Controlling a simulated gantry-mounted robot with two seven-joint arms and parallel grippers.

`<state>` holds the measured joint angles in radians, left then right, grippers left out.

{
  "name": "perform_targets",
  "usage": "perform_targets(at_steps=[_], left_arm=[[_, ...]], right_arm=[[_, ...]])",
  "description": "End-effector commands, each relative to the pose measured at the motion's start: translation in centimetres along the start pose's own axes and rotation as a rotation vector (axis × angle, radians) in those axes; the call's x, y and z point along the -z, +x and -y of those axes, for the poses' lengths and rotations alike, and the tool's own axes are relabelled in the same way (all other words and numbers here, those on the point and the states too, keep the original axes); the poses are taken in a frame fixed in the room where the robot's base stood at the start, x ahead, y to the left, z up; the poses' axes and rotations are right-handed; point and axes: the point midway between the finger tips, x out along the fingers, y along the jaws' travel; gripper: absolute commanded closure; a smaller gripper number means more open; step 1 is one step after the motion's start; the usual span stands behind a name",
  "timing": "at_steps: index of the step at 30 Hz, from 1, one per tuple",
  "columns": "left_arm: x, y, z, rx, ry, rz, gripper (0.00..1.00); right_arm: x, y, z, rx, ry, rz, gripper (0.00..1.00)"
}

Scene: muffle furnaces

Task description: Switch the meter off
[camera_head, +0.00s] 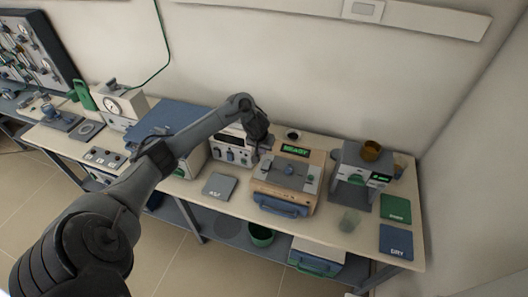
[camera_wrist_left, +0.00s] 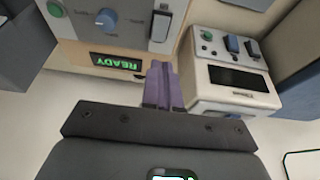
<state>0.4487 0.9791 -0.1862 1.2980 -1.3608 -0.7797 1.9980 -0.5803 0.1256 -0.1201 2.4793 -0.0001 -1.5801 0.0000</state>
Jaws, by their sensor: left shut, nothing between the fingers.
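I take the meter (camera_head: 232,148) to be the pale box behind the grey mat in the head view, partly hidden by my left arm. In the left wrist view the meter (camera_wrist_left: 232,75) shows on the right, upside down. It has a dark display (camera_wrist_left: 237,78) with no readable figures, a green button (camera_wrist_left: 206,35) and a blue switch (camera_wrist_left: 232,44). My left gripper (camera_head: 262,153) is above the bench between the meter and the tan READY unit. Its purple fingers (camera_wrist_left: 163,85) are shut and empty, apart from the meter's controls in the picture. My right gripper is out of view.
The tan unit (camera_head: 289,178) with a lit green READY display stands right of the meter. A blue-topped box (camera_head: 170,120) stands on its left. A grey mat (camera_head: 219,186) lies in front.

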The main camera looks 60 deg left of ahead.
Motion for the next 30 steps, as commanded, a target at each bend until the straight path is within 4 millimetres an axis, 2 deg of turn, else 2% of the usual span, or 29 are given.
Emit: perform_targets(at_steps=[3,7,22,26,30], left_arm=[[0.0,-1.2,0.0,-0.001,0.001,0.0,1.0],[0.0,-1.8,0.0,-0.001,0.001,0.001,1.0],[-0.2,-1.9,-0.2,-0.011,-0.024,0.007,1.0],[-2.0,-1.6,-1.7,-0.057,-0.057,0.059,1.0],[-3.5,-0.9,-2.5,-0.064,-0.04,0.09,1.0]], right_arm=[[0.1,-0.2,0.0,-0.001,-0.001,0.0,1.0],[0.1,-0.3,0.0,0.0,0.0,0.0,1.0],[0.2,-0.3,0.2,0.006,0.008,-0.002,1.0],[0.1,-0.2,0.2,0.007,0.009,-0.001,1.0],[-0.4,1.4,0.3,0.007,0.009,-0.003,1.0]])
